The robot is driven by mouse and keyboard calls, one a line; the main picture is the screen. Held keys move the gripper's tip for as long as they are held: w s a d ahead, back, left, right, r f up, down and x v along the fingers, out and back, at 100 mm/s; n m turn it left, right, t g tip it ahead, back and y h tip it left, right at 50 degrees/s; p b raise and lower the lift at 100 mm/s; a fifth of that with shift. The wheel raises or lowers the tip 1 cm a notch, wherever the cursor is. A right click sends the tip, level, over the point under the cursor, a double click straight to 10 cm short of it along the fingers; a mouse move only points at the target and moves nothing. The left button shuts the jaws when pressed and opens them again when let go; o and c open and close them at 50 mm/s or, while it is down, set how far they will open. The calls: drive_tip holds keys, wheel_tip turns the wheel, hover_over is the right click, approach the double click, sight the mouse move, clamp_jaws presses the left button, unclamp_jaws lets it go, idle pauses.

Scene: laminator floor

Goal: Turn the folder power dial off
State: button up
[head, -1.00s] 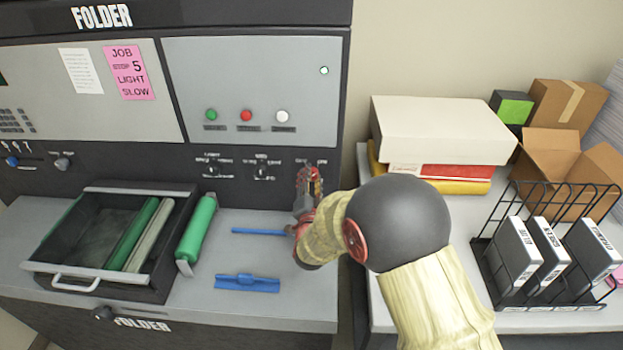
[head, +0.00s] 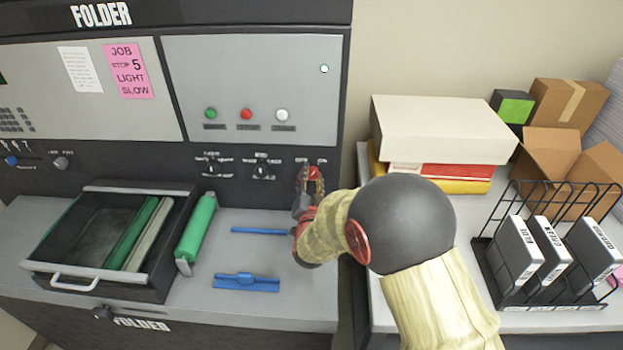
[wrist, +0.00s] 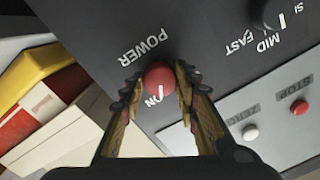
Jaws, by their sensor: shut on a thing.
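The folder power dial is a round red knob (wrist: 160,78) on the dark panel, with POWER printed beside it and ON at its lower left in the wrist view. A white mark shows on the knob's lower edge, close to the ON label. My gripper (wrist: 160,88) is shut on the knob, one ridged finger on each side. In the head view my gripper (head: 309,180) is at the right end of the folder's control row and mostly hides the knob. The OFF label is not readable in the wrist view.
Two black dials (head: 261,172) sit left of the gripper. Green, red and white buttons (head: 246,114) are above. A blue bar (head: 260,231) lies on the ledge below. Stacked boxes (head: 440,130) and a wire rack (head: 545,240) stand on the right-hand table.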

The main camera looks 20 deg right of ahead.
drive_tip(key=n, duration=0.3)
drive_tip(key=shift+n, duration=0.3)
drive_tip(key=n, duration=0.3)
drive_tip(key=shift+p, duration=0.3)
drive_tip(key=n+p, duration=0.1)
drive_tip(key=n, duration=0.3)
drive_tip(key=shift+g, duration=0.3)
drive_tip(key=shift+a+n+h+p, duration=0.1)
drive_tip(key=shift+n+h+p, duration=0.5)
drive_tip(key=shift+n, duration=1.2)
drive_tip(key=o, duration=1.1)
drive_tip(key=shift+o, duration=0.2)
drive_tip(key=v, duration=1.2)
drive_tip(key=shift+r, duration=0.1)
